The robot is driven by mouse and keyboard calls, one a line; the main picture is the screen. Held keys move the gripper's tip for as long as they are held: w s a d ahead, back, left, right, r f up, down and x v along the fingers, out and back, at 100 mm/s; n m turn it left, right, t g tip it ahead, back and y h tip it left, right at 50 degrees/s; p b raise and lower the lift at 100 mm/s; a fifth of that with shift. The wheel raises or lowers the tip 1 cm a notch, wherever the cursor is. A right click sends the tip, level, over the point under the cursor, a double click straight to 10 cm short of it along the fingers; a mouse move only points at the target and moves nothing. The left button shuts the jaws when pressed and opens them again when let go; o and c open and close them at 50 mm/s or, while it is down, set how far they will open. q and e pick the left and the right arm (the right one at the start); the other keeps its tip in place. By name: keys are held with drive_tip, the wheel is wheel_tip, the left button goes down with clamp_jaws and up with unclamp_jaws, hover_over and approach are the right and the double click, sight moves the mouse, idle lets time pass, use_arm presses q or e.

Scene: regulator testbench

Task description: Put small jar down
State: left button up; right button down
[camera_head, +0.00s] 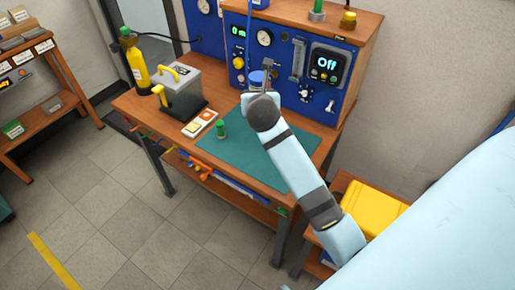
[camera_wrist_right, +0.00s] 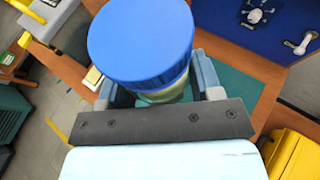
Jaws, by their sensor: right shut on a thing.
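The small jar has a wide blue lid (camera_wrist_right: 140,40) and a pale greenish body (camera_wrist_right: 165,92) in the right wrist view. My right gripper (camera_wrist_right: 160,88) is shut around the jar, with a finger on either side below the lid. In the head view the blue jar (camera_head: 256,77) shows at the end of my right arm, close in front of the blue panel. My right gripper (camera_head: 264,80) partly hides it there. I cannot tell whether the jar touches the bench or hangs above it. My left gripper is not in view.
A teal mat (camera_head: 240,150) covers the bench's right part, mostly bare. A small green jar (camera_head: 221,129) stands at its left edge, beside a white tray (camera_head: 199,124). A grey box (camera_head: 185,95) and a yellow bottle (camera_head: 137,68) stand left. The blue panel (camera_head: 280,60) bounds the back.

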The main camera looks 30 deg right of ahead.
drive_tip(key=b, duration=0.1)
hover_over(258, 149)
wheel_tip(258, 149, down, 14)
drive_tip(key=shift+r, duration=0.1)
drive_tip(key=shift+f+b, duration=0.35)
drive_tip(key=shift+f, duration=2.25)
drive_tip(key=shift+f, duration=0.1)
drive_tip(key=shift+c, duration=1.4)
unclamp_jaws()
drive_tip(key=shift+f, duration=0.1)
